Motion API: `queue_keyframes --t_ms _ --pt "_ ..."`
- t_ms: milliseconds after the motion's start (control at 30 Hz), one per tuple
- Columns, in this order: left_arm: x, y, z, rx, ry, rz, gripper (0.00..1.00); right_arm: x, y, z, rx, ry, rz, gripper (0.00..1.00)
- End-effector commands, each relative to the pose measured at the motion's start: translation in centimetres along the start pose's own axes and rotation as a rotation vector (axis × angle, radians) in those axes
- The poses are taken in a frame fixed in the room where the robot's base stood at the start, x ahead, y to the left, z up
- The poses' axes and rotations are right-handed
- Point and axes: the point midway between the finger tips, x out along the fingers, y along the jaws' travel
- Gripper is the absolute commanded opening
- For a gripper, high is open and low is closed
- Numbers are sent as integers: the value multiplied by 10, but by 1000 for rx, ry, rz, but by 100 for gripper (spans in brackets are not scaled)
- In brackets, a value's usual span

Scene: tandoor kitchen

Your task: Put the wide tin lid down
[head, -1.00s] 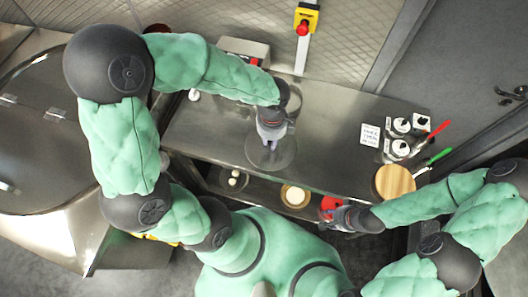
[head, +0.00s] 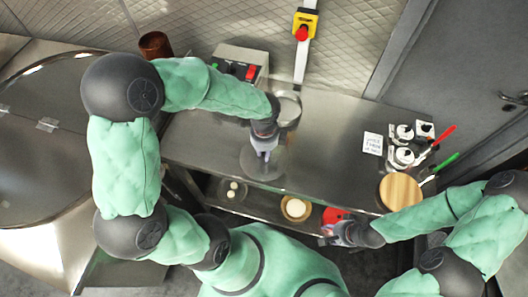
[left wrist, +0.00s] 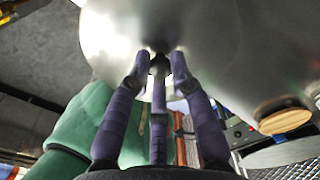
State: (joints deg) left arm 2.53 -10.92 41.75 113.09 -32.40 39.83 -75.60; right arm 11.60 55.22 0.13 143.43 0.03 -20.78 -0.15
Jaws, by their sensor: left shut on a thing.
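The wide tin lid (head: 255,172) is a round, shiny grey disc over the front part of the steel counter, left of its middle. My left gripper (head: 264,152) is above it, shut on its knob. In the left wrist view the lid (left wrist: 200,25) fills the top of the picture and the fingers (left wrist: 159,62) close around the small dark knob. I cannot tell whether the lid touches the counter. My right gripper (head: 330,234) is low at the counter's front, beside a red thing (head: 334,214); its fingers are too small to read.
A round metal pan (head: 288,108) stands just behind my left gripper. A control box (head: 240,62) is at the back. A wooden disc (head: 400,190) and several white pots (head: 402,155) are at the right. The counter's middle (head: 325,130) is clear. A lower shelf holds a pale bowl (head: 296,209).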

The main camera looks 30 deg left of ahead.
Motion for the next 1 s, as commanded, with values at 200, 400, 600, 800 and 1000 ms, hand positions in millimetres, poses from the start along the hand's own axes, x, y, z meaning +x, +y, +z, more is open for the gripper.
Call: queue_keyframes --t_ms 200,400,600,800,1000 --pt "38 -22 19 -2 1 3 0 8 3 0 0 0 0 40" --pt "50 -31 27 0 0 1 0 9 3 0 0 0 0 40" --pt "63 -38 33 0 1 2 0 12 4 0 0 0 0 40" --pt "89 -37 32 0 0 1 0 17 6 -1 0 0 0 40" --pt "89 -37 32 1 0 0 0 16 6 0 0 0 0 40"
